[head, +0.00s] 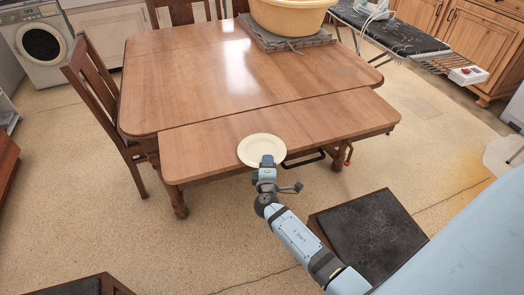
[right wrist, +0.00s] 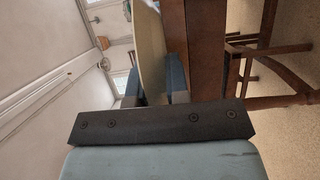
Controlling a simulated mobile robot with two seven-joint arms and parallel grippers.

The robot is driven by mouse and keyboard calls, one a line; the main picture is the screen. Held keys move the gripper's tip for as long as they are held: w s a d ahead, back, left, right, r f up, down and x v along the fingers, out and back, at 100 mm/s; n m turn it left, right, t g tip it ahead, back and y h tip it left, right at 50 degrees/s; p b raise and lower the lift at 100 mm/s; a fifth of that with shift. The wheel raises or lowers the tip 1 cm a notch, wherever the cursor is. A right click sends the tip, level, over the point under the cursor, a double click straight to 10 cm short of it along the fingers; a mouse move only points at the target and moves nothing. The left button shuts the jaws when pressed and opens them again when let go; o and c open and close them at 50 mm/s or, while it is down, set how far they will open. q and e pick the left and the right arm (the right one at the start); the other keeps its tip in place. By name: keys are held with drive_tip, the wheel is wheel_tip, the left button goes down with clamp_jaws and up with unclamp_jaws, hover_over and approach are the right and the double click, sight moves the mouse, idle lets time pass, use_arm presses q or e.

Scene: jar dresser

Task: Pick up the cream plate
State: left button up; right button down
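The cream plate (head: 262,148) is round and lies at the near edge of the wooden table. The right gripper (head: 267,161) is at the plate's near rim and covers part of it in the head view. In the right wrist view the plate (right wrist: 150,50) shows nearly edge-on, its rim reaching between the two fingers (right wrist: 154,90). The fingers stand apart, with a gap around the rim; I see no firm grip. My left gripper is not in view.
The wooden table (head: 215,85) has a wide bare top. A yellow basin (head: 290,15) stands on a folded cloth at its back. A wooden chair (head: 95,90) is at the left, and a dark-seated stool (head: 372,235) is near my right arm.

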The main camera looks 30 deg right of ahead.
drive_tip(key=shift+r+p, duration=0.4)
drive_tip(key=shift+r, duration=0.15)
wheel_tip(320, 180, up, 19)
drive_tip(key=p, duration=1.3)
drive_tip(key=shift+f, duration=0.1)
